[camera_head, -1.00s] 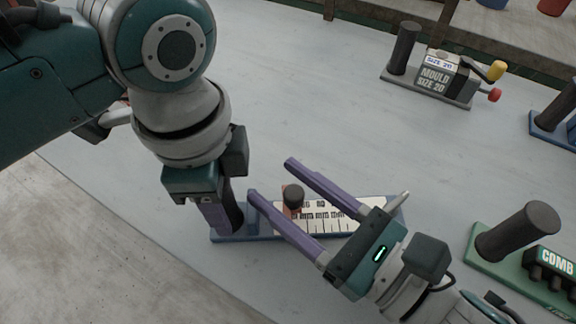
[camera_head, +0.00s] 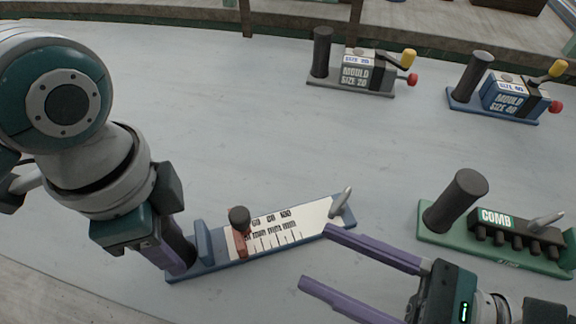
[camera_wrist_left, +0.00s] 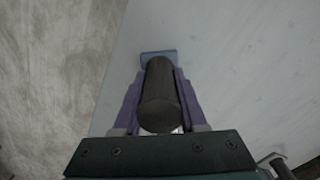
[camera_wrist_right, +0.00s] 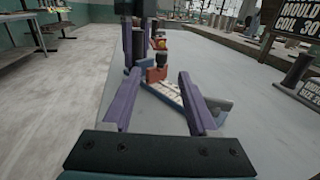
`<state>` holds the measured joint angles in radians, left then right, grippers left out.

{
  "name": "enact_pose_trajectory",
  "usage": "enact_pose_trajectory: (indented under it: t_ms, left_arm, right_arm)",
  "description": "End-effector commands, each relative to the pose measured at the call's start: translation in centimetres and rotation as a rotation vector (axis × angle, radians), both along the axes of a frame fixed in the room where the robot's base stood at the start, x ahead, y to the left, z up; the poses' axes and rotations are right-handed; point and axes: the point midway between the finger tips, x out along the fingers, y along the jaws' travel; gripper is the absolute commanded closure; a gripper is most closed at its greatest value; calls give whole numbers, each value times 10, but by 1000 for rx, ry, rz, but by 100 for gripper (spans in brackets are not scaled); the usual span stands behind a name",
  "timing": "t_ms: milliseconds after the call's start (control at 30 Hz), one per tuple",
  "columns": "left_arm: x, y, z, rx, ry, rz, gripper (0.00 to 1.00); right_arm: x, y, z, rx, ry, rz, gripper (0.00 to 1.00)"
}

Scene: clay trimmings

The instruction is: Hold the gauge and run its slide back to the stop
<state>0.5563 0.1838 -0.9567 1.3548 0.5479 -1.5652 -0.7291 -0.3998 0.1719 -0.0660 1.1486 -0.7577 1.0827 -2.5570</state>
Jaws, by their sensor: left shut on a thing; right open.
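The gauge has a blue base (camera_head: 215,267), a white scale (camera_head: 290,222) and a metal peg (camera_head: 341,201) at its right end. Its orange-red slide (camera_head: 240,240) with a black knob sits at the scale's left end. A blue block (camera_head: 203,242) stands left of the slide, with a visible gap between them. My left gripper (camera_head: 178,258) is shut on the gauge's dark upright handle, which the left wrist view shows between the fingers (camera_wrist_left: 160,95). My right gripper (camera_head: 314,256) is open and empty, beside the gauge's right half. The right wrist view shows the slide (camera_wrist_right: 156,72) ahead between its fingers.
A green comb stand (camera_head: 500,240) is at the right, near my right gripper. A grey mould stand (camera_head: 350,82) and a blue mould stand (camera_head: 495,105) are at the back. The grey tabletop (camera_head: 220,120) between them and the gauge is clear.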

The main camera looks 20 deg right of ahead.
Motion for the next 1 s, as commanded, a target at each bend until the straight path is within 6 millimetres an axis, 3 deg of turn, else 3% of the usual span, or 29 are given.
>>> enact_pose_trajectory:
  t_ms: [233, 267, 533, 833, 1000]
  left_arm:
    - [0, -1, 0, -2, 0, 0, 100]
    - [0, -1, 0, -2, 0, 0, 56]
    - [0, 0, 0, -1, 0, 0, 26]
    - [0, 0, 2, -1, 0, 0, 24]
    - [1, 0, 22, -2, -5, 0, 24]
  right_arm:
    - [0, 0, 0, 0, 0, 0, 41]
    - [0, 0, 0, 0, 0, 0, 41]
    - [0, 0, 0, -1, 1, 0, 41]
    - [0, 0, 0, 0, 1, 0, 41]
    - [0, 0, 0, 0, 1, 0, 41]
